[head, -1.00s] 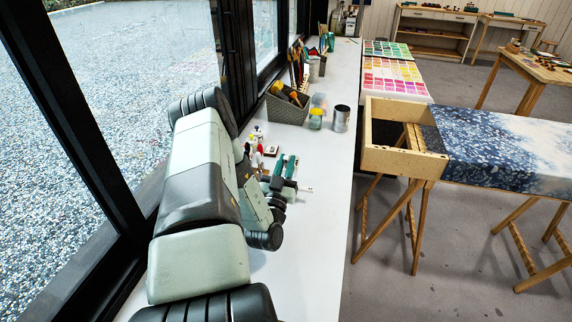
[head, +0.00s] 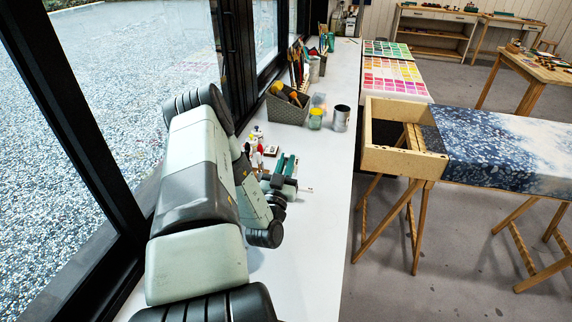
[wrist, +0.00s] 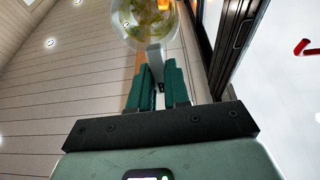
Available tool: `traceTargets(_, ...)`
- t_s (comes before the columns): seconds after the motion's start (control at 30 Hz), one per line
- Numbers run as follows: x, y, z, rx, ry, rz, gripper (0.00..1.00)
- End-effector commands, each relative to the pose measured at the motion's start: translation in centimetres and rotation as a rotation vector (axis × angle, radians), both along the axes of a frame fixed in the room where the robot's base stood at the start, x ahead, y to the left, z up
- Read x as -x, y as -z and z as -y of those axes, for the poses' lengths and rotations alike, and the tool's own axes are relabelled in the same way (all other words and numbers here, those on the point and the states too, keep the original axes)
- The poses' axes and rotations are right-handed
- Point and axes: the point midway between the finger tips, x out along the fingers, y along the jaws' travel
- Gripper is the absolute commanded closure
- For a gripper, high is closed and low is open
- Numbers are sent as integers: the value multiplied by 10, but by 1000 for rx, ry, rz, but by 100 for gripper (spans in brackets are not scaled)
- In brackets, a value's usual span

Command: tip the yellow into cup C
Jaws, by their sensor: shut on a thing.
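My gripper (wrist: 157,78) has green fingers and is shut on a grey handle-like piece. A clear round vessel (wrist: 135,38) with yellow-green stuff inside shows just beyond the fingertips in the wrist view. In the head view my gripper (head: 285,166) is low over the white counter, and the vessel cannot be made out there. A small jar with yellow in it (head: 315,122) stands farther back on the counter, beside a grey metal can (head: 341,120). No letter can be read on any cup, so I cannot tell which is cup C.
Small red and white items (head: 257,158) lie left of my gripper on the counter (head: 318,225). A grey basket of tools (head: 287,110) stands behind, near the window. The counter's front part is clear. A wooden frame with dyed cloth (head: 500,145) is at the right.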

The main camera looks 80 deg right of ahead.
Motion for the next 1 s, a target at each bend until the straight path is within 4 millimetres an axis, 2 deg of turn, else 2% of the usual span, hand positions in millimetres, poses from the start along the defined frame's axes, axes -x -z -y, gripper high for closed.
traceTargets(0.47,1,-8,24,-296,6,12,100)
traceTargets(1.0,3,-9,67,-798,5,27,100)
